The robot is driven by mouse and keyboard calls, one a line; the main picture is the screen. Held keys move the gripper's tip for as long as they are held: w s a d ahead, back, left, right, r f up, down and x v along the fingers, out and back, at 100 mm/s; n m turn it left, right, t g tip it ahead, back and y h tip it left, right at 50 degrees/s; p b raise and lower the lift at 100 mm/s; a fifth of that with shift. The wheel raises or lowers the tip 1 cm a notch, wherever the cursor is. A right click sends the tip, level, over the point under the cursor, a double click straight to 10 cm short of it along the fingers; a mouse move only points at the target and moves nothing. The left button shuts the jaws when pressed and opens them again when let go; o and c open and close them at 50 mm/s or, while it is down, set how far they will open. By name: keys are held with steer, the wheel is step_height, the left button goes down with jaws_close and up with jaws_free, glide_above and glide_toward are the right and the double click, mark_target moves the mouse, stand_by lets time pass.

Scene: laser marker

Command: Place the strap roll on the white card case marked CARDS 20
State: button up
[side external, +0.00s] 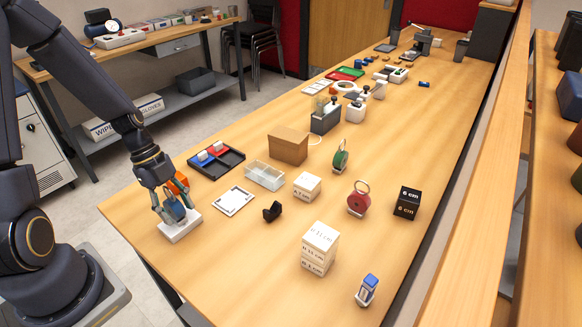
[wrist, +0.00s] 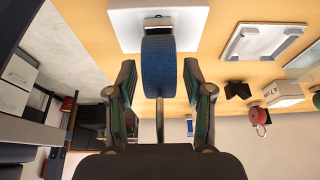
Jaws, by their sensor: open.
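A blue, textured roll (wrist: 158,66), which looks like the strap roll, stands upright between my fingers in the wrist view; it also shows in the side view (side external: 174,210). Below it is a flat white block (side external: 180,230), also in the wrist view (wrist: 190,28), probably the card case; no marking is readable. The roll's lower end, with a small metal piece, appears to rest on the block. My gripper (wrist: 159,76) is open, with one finger on each side of the roll and visible gaps to both. In the side view my gripper (side external: 175,213) is low over the block.
Farther right are a clear bin (side external: 264,176), a cardboard box (side external: 288,146) and stacked white boxes (side external: 319,248). The table's near edge is close.

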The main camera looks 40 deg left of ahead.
steer(key=v, duration=1.1)
steer(key=s+d+r+n+t+y, duration=0.2)
steer(key=d+r+n, duration=0.3)
steer(key=n, duration=0.4)
steer(key=s+d+r+n+t+y, duration=0.2)
steer(key=d+r+n, duration=0.3)
steer(key=r+n, duration=0.3)
steer(key=shift+s+d+n+t+y, duration=0.25)
steer(key=shift+s+n+t, duration=0.25)
steer(key=shift+s+t, duration=0.3)
